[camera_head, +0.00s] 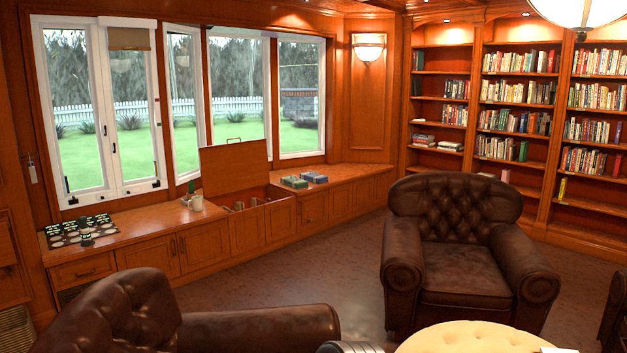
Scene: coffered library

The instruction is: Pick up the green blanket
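I see nothing that I can clearly make out as a green blanket. A small flat green item (294,182) lies on the window bench, right of an open compartment, but it looks more like a box or book than cloth. A similar blue item (314,177) lies beside it. The open compartment has its wooden lid (234,167) raised, and several small objects stand inside, too small to identify. Neither of my grippers is in view.
The window bench (345,173) runs under the windows, with a white mug (196,202) on it. A brown leather armchair (465,270) stands right of centre, another (130,310) at lower left. A cream tufted ottoman (470,338) is at the bottom. The floor (300,270) between is clear.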

